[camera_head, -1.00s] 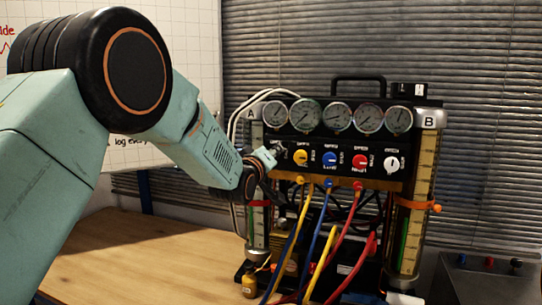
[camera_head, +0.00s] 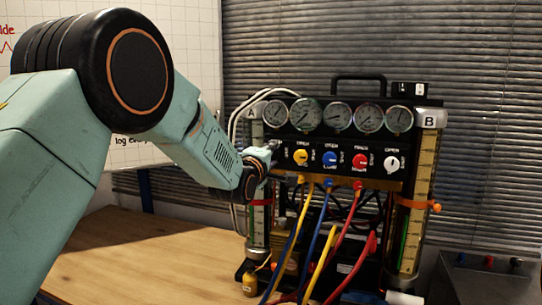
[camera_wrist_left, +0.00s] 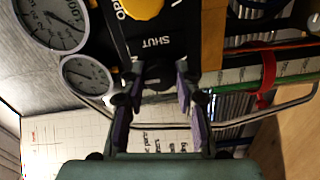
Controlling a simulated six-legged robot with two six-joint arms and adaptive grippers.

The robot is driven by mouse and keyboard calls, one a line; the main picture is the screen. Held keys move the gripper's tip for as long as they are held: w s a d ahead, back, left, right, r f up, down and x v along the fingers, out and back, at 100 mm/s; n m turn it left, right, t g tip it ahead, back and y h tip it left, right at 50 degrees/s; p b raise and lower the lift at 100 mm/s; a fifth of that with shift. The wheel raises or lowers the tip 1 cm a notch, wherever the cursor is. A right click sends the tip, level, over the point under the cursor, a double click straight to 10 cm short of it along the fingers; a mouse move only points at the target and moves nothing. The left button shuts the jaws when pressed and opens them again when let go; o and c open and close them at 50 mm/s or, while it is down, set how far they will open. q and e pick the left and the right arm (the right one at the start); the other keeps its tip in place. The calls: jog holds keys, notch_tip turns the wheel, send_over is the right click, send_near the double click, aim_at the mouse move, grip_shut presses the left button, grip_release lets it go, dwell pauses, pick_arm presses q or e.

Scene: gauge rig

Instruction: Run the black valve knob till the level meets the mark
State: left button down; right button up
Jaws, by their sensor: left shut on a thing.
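My left gripper (camera_head: 268,156) is at the left end of the gauge panel. It is shut on the black valve knob (camera_wrist_left: 158,73), which sits between its fingers in the wrist view; the gripper mostly hides the knob in the head view. Tube A (camera_head: 257,228) stands behind and below the gripper, with a red mark band (camera_head: 261,202) around it. That band also shows in the wrist view (camera_wrist_left: 268,78). Tube B (camera_head: 425,170) at the right has an orange mark band (camera_head: 416,204) and some green low down. I cannot read either level exactly. My right gripper is not in view.
Yellow (camera_head: 301,157), blue (camera_head: 330,159), red (camera_head: 360,161) and white (camera_head: 391,164) knobs line the panel below several gauges (camera_head: 338,116). Coloured hoses hang in front of the rig. The wooden table (camera_head: 150,255) is clear at the left. A grey box (camera_head: 485,280) stands at the right.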

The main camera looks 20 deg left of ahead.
pick_arm(q)
jog(key=shift+r, duration=0.25)
jog(key=c, duration=1.4)
grip_release()
jog(key=o, duration=0.4)
jog(key=shift+w+f, duration=0.1)
jog(key=shift+f, duration=0.05)
jog(key=shift+s, duration=0.2)
jog(key=s, duration=1.2)
jog(key=shift+a, duration=0.2)
jog(key=shift+w, duration=0.15)
